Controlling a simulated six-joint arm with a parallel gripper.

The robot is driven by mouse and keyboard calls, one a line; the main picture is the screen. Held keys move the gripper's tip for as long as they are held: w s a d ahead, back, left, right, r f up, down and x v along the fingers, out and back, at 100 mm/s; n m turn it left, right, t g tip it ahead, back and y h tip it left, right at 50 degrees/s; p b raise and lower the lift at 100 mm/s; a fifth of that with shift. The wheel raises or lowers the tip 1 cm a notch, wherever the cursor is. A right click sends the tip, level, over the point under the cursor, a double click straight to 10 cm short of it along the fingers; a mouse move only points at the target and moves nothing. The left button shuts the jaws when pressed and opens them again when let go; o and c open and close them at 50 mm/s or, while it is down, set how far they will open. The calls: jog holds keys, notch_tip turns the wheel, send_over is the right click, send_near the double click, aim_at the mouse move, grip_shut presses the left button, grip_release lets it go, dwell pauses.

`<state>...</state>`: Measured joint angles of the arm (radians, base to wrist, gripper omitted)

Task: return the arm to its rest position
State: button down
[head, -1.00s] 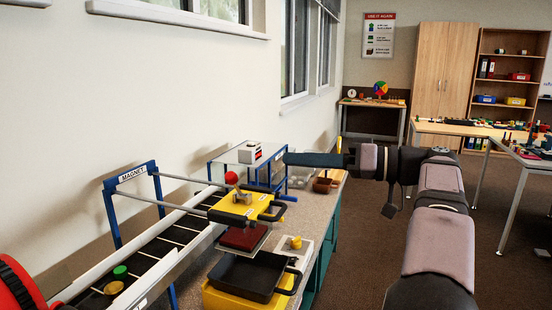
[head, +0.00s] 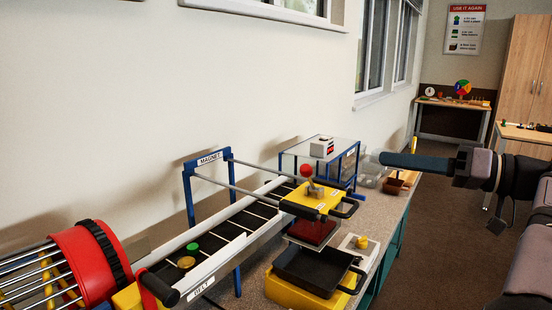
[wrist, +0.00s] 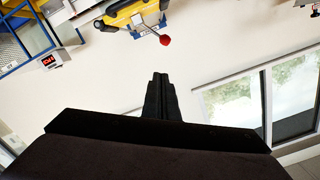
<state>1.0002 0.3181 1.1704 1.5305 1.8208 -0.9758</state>
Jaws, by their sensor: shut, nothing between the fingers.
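My arm reaches in from the right edge of the head view, raised above the right side of the bench. My gripper (wrist: 160,82) shows at the middle of the wrist view, its dark fingers together with nothing between them. In the head view the arm's end points left, and the fingers are too small to tell apart there. The gripper is clear of everything around it. In the wrist view the yellow magnet carriage (wrist: 130,14) with its red knob (wrist: 165,40) lies beyond the fingertips.
A belt (head: 222,237) carries a green and a yellowish piece. The blue magnet frame (head: 188,195) stands over it. A black tray (head: 312,268) sits on a yellow base. A glass-topped blue stand (head: 322,150) and small bins are behind. The floor right of the bench is open.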

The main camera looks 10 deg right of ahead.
jog(key=w+d+f+m+h, duration=0.2)
jog(key=d+f+m+h, duration=0.2)
jog(key=d+f+m, duration=0.3)
jog(key=w+d+f+m+h, duration=0.2)
jog(key=d+f+m+h, duration=0.3)
jog(key=f, duration=0.4)
jog(key=s+f+m+g+h+p, duration=0.1)
jog(key=s+f+m+g, duration=0.3)
jog(key=f, duration=0.6)
jog(key=s+f+m+g+h+p, duration=0.1)
jog(key=s+f+g+h, duration=0.1)
jog(key=s+f, duration=0.6)
jog(key=s+a+n+g+p, duration=0.35)
jog(key=s+a+p, duration=0.25)
jog(key=a, duration=0.3)
jog(key=s+a+n+g+p, duration=0.3)
jog(key=s+a+n+p, duration=0.15)
jog(key=a+p, duration=0.3)
jog(key=a+r+n+p, duration=0.5)
jog(key=a+r+p, duration=0.7)
jog(key=a+r, duration=0.1)
jog(key=shift+w+r+n+t+h, duration=0.2)
jog(key=shift+r+n+t+h, duration=0.15)
jog(key=shift+r, duration=0.35)
